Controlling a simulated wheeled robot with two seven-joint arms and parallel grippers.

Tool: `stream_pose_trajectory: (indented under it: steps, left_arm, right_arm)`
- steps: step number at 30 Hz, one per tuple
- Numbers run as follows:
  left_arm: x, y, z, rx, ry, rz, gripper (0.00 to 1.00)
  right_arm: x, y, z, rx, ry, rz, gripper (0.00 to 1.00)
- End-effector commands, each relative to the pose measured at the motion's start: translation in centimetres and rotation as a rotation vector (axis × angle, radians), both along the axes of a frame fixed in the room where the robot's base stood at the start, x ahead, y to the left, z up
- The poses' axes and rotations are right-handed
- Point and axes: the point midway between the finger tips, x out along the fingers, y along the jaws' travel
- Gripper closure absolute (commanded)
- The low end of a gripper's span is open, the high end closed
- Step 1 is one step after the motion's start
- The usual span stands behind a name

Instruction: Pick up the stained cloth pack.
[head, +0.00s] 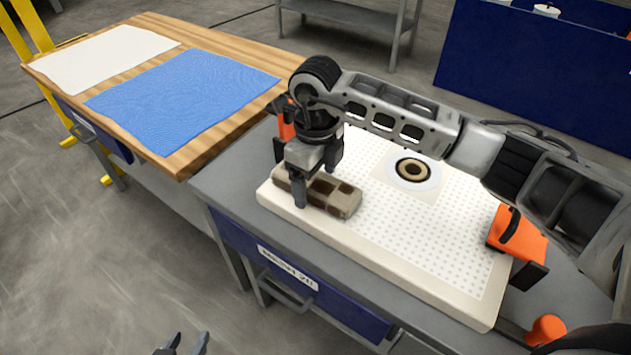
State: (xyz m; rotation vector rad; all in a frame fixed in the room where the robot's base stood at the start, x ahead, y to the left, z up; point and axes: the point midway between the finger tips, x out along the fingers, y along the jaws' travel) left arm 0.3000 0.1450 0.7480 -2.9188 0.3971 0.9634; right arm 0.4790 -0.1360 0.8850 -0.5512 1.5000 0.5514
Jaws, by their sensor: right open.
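The stained cloth pack (341,197) is a beige-brown block with dark brown patches. It lies at the left end of the white perforated filter plate (420,245). My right gripper (306,180) points down over the pack, its jaws open. One finger stands in front of the pack's near side; the far finger is mostly hidden, so I cannot tell if either touches. The gripper covers part of the pack. My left gripper (187,343) shows only its fingertips at the bottom edge, apart and empty, well away from the pack.
The plate lies on a grey bench with a blue drawer front (300,275). A wooden table (225,140) at the left holds a blue cloth (185,97) and a white cloth (103,58).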

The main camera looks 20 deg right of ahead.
Motion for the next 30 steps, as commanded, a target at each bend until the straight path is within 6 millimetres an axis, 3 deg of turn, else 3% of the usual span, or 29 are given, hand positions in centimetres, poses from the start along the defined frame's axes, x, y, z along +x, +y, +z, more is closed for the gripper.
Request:
stream_pose_trajectory:
  steps: [3, 10, 15, 16, 25, 30]
  left_arm:
    - [0.0, 0.1, -0.2, 0.003, 0.005, 0.000, 0.64]
    - [-0.1, 0.1, -0.4, 0.004, 0.008, 0.001, 0.64]
    - [0.0, 0.1, -0.4, 0.004, 0.006, 0.001, 0.64]
    - [0.0, 0.1, -0.3, 0.003, 0.005, 0.001, 0.64]
    - [0.1, 0.1, -0.1, 0.002, 0.000, 0.002, 0.64]
    - [0.2, 0.0, -0.3, -0.002, -0.003, 0.004, 0.64]
  right_arm:
    - [0.0, 0.0, -0.9, 0.000, 0.001, 0.001, 0.18]
    - [0.0, 0.1, -1.0, 0.001, -0.001, 0.001, 0.18]
    - [0.0, 0.1, -1.0, 0.001, -0.001, 0.001, 0.65]
    - [0.0, 0.0, -1.0, 0.001, -0.001, 0.001, 0.69]
    - [0.0, 0.1, -0.9, 0.001, -0.002, 0.001, 0.69]
    - [0.1, 0.0, 0.2, 0.001, -0.006, 0.002, 0.69]
